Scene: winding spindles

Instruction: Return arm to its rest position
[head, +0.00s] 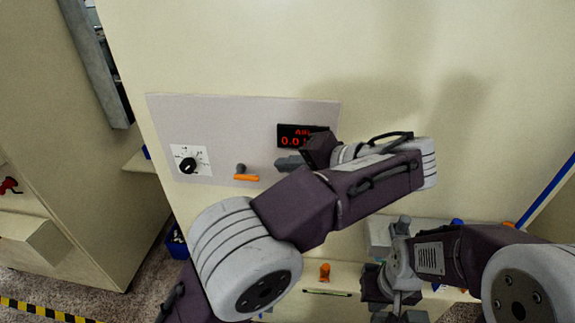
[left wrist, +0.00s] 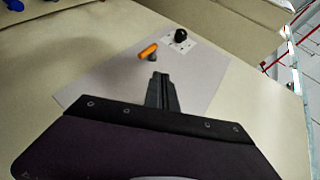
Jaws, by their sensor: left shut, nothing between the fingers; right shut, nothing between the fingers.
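My left gripper (head: 283,163) is shut and empty in front of the grey control panel (head: 215,112), just right of the orange lever (head: 246,178). In the left wrist view the shut fingers (left wrist: 160,88) point towards the panel, and the orange lever (left wrist: 148,50) appears beyond their tips. The fingers look apart from the lever. My left arm crosses the middle of the head view and covers part of the red-digit display (head: 290,131). My right gripper (head: 398,306) is low at the right, shut and empty, pointing down over the shelf; its tips are near the lower picture edge.
A black dial (head: 188,165) sits on the panel's left. Below is a shelf with a small orange part (head: 325,272) and a thin greenish rod (head: 327,293). A blue bar (head: 548,195) slants at the right. Another cabinet (head: 50,130) stands left, across a floor gap.

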